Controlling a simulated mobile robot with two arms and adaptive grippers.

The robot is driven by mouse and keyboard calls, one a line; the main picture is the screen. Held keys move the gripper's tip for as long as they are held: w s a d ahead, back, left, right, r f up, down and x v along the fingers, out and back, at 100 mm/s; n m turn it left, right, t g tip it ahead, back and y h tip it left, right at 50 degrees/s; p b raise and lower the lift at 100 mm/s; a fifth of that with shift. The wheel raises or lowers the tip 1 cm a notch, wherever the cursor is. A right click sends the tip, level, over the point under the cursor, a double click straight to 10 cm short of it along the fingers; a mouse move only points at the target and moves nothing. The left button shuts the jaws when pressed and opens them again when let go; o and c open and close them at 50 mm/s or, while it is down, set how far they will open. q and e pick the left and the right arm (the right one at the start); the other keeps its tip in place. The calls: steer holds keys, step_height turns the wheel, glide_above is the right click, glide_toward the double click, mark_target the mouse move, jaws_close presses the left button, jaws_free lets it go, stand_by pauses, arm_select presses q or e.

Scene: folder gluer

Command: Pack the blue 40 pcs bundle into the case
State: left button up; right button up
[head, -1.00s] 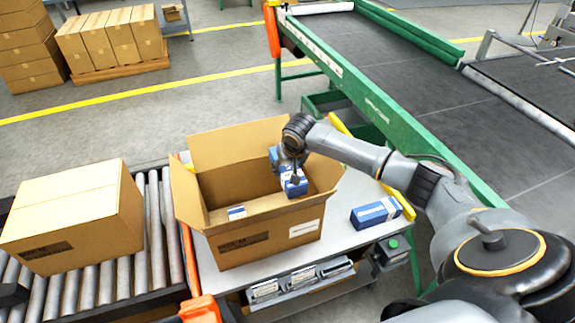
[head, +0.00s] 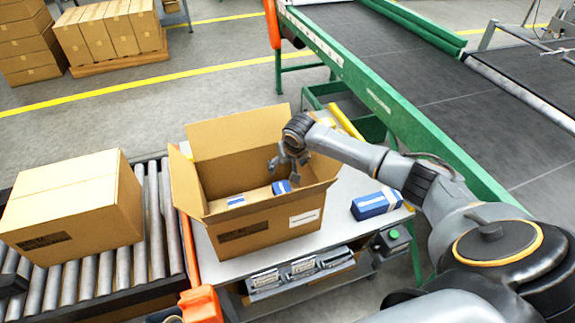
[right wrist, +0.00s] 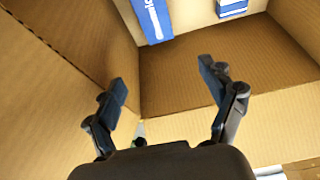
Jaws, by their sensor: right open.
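The open cardboard case (head: 268,235) stands on the table with its flaps up. Two blue-and-white bundles are inside it, one (head: 236,201) towards the left and one (head: 282,187) towards the right; both also show in the right wrist view (right wrist: 153,18) (right wrist: 232,8). Their lower parts are hidden by the case's front wall in the head view. My right gripper (head: 287,164) is open and empty over the case, apart from the bundles; its spread fingers show in the right wrist view (right wrist: 165,83). My left gripper is not in view.
Another blue-and-white bundle (head: 376,204) lies on the table (head: 340,230) right of the case. A closed carton (head: 75,205) sits on the roller conveyor (head: 155,230) at left. A green-framed belt conveyor (head: 400,80) runs behind. Stacked cartons stand far left.

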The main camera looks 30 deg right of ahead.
steer(key=v, duration=1.2)
stand_by(0.5)
